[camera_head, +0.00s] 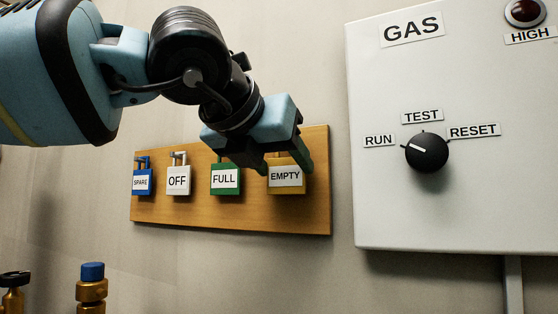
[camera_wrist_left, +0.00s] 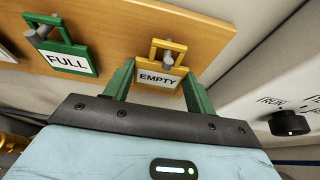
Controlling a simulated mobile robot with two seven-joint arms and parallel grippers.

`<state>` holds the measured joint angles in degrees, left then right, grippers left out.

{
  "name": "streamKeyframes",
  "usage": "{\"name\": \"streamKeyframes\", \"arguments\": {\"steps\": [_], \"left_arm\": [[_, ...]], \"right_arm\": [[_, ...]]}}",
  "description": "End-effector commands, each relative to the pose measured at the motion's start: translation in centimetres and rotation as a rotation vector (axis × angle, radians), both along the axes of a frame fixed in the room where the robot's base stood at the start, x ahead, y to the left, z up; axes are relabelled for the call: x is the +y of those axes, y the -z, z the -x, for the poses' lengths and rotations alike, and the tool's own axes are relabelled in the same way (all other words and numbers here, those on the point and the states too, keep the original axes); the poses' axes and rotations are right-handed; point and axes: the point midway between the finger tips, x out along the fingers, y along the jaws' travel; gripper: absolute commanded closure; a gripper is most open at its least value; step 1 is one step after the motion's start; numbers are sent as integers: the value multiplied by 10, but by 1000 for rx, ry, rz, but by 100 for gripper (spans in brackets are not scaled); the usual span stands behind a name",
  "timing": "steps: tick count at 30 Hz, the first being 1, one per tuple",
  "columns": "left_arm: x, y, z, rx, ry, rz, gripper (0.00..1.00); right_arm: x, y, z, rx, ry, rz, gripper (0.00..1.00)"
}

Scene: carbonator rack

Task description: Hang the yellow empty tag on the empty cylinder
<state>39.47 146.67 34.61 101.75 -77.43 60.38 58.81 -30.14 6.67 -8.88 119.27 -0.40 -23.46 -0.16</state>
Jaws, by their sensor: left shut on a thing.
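The yellow tag marked EMPTY (camera_head: 287,178) hangs at the right end of a wooden board. In the left wrist view the tag (camera_wrist_left: 160,76) has its loop around a grey peg. My left gripper (camera_head: 285,168) is shut on this tag, with one green-lined finger at each side of it; the fingers also show in the left wrist view (camera_wrist_left: 159,85). Two brass valve tops, one with a blue cap (camera_head: 92,285) and one with a dark top (camera_head: 14,290), show at the lower left. I cannot tell which belongs to the empty cylinder. My right gripper is not in view.
The wooden board (camera_head: 250,222) also bears a green FULL tag (camera_head: 225,180), a white OFF tag (camera_head: 178,181) and a blue SPARE tag (camera_head: 142,181). A white GAS box (camera_head: 450,200) with a black knob (camera_head: 427,152) stands out close to the board's right.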

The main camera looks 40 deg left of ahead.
Motion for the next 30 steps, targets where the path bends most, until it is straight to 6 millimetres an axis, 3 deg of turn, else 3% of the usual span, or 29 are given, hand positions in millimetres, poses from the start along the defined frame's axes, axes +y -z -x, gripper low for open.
{"name": "streamKeyframes", "arguments": {"steps": [30], "left_arm": [[0,-12,0,0,0,0,66]], "right_arm": [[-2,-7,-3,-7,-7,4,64]]}}
